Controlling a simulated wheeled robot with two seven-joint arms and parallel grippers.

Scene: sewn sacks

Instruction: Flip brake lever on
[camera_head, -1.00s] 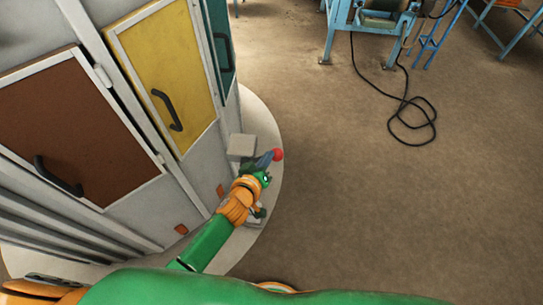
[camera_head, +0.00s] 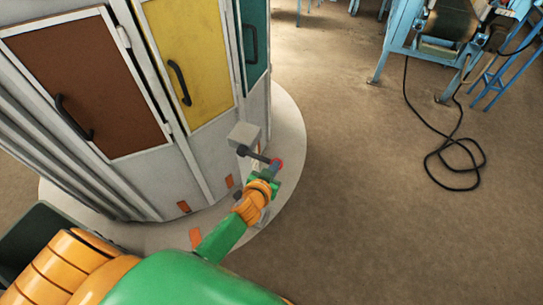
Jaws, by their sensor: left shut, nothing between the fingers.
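The brake lever (camera_head: 255,155) is a dark bar with a red knob (camera_head: 277,164) at its right end. It reaches out from a grey box (camera_head: 244,134) on the side of the round cabinet, angled slightly down to the right. My left gripper (camera_head: 271,172) is shut and empty, right at the red knob and overlapping it in the picture. I cannot tell whether it touches the knob. My right gripper is not in view.
The grey cabinet carries brown (camera_head: 85,85), yellow (camera_head: 190,60) and teal (camera_head: 255,40) doors with dark handles. It stands on a round pale base (camera_head: 290,125). A blue machine (camera_head: 440,45) and a black cable (camera_head: 455,150) lie at the upper right. The brown floor between is clear.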

